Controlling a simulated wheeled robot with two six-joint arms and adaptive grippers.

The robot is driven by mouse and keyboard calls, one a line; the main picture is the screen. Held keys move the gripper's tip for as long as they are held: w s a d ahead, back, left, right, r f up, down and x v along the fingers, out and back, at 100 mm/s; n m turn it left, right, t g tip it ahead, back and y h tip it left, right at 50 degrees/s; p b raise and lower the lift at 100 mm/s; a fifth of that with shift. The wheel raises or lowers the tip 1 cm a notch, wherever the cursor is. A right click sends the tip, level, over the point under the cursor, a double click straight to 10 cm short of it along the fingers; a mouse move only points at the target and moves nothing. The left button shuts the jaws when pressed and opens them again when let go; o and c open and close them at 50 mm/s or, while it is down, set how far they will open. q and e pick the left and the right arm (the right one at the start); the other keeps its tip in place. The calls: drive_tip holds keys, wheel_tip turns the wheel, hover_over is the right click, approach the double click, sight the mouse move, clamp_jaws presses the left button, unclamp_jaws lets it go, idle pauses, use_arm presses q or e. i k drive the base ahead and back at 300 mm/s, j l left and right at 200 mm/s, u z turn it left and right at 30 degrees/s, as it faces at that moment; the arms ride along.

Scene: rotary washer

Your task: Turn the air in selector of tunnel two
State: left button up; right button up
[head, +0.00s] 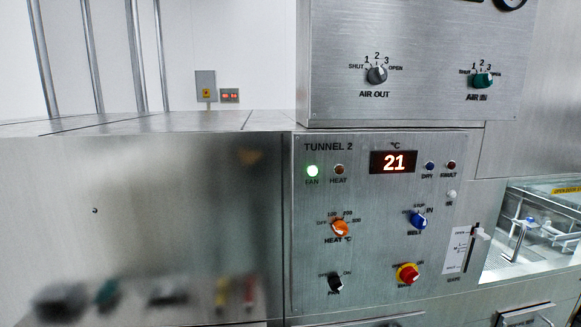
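The air in selector (483,80) is a green knob on the upper steel panel, at the top right of the head view. Its scale reads SHUT, 1, 2, 3, OPEN, and the label AIR IN is below it. The knob's exact setting is too small to tell. The lower panel (376,260) below it is marked TUNNEL 2. Neither of my grippers shows in this view, and nothing touches the green knob.
A dark AIR OUT knob (377,74) is left of the green one. The lower panel has a 21 °C display (394,162), an orange heat knob (340,228), a blue belt knob (418,221) and a red-yellow button (407,273). The upper panel's front is unobstructed.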

sight(482, 81)
drive_tip(key=z, duration=1.3)
